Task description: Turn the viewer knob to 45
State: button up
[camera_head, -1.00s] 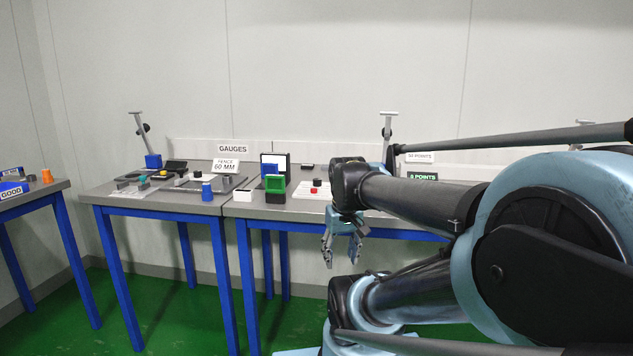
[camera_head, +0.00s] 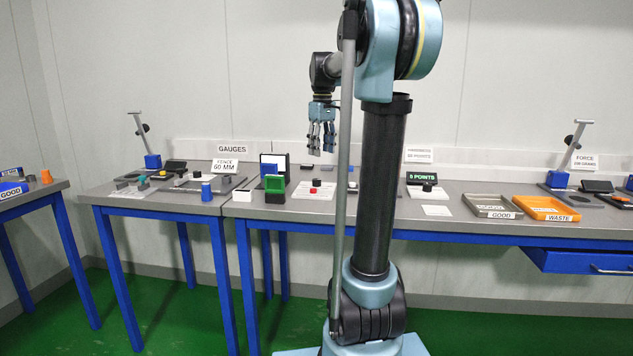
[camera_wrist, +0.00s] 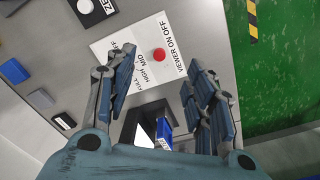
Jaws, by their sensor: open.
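My gripper (camera_head: 321,150) is open and empty, with its fingers pointing down above the gauge bench. A white control plate (camera_head: 311,193) lies below it, with a black knob (camera_head: 316,183) and a red button (camera_head: 314,190). In the wrist view the red button (camera_wrist: 159,55) shows between the spread fingers, beside the print "VIEWER ON OFF". The plate (camera_wrist: 133,35) also carries "HIGH" and "MID" print, partly covered by the left finger. I cannot make out the knob there; that finger seems to hide it. The knob's setting is unreadable.
The bench's front middle has bare room.

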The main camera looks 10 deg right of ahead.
notch_tip(320, 180, up, 3)
jog(key=n, duration=0.2)
send_over(317, 179)
notch_tip(317, 179, down, 18)
jog(key=shift+s+a+r, duration=0.1)
jog(key=shift+s+r, duration=0.05)
dwell(0.3)
jog(key=c, duration=1.1)
